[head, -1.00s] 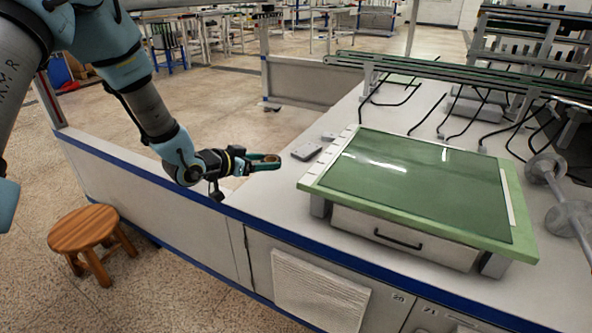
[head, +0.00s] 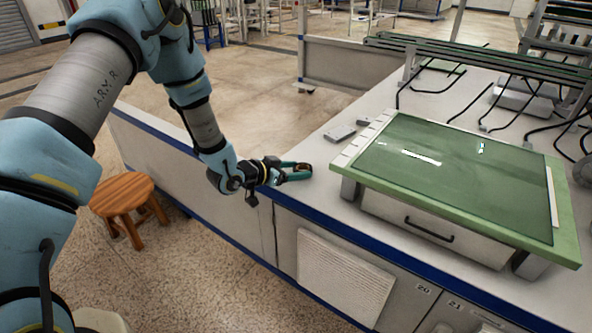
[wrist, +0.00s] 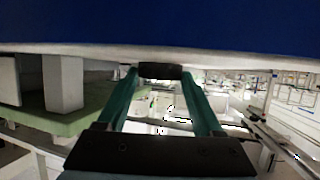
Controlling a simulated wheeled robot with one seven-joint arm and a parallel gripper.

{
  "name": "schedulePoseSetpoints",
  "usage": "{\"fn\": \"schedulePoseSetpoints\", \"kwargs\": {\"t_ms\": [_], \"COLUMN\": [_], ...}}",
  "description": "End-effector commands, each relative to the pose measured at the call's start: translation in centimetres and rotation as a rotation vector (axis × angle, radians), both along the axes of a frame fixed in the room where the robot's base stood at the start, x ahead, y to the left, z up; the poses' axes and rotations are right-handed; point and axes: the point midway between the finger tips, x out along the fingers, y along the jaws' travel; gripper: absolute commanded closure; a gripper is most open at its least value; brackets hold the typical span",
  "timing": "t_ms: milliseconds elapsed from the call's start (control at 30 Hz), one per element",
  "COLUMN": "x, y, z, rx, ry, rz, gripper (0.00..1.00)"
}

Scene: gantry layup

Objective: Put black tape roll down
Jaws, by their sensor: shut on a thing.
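My gripper (head: 302,172) has teal fingers and is at the left end of the grey worktop (head: 316,208), close to its blue front edge. The black tape roll (wrist: 160,71) is held between the fingertips in the wrist view. It also shows as a small dark shape at the fingertips in the head view (head: 305,168). My gripper is shut on it. I cannot tell whether the roll touches the worktop.
A green cutting mat on a raised board (head: 450,175) with a drawer below stands right of my gripper. Small grey blocks (head: 340,132) lie behind it. Black cables cross the back of the worktop. A wooden stool (head: 122,192) stands on the floor.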

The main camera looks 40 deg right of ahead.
Motion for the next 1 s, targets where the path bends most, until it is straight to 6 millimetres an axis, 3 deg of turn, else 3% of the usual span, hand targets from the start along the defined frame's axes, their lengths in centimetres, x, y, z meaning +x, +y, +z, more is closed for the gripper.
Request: {"fn": "schedulePoseSetpoints", "kwargs": {"t_ms": [200,233,500,833,1000], "x": [0.0,0.0,0.0,0.0,0.1], "y": [0.0,0.0,0.0,0.1,2.6], "z": [-0.4,-0.4,-0.3,0.3,1.1], "rx": [0.0,0.001,0.001,0.001,0.002], "ry": [0.0,0.0,0.0,0.0,0.0], "rz": [0.0,0.0,0.0,0.0,0.002], "gripper": [0.87,0.31,0.02,0.02,0.02]}}
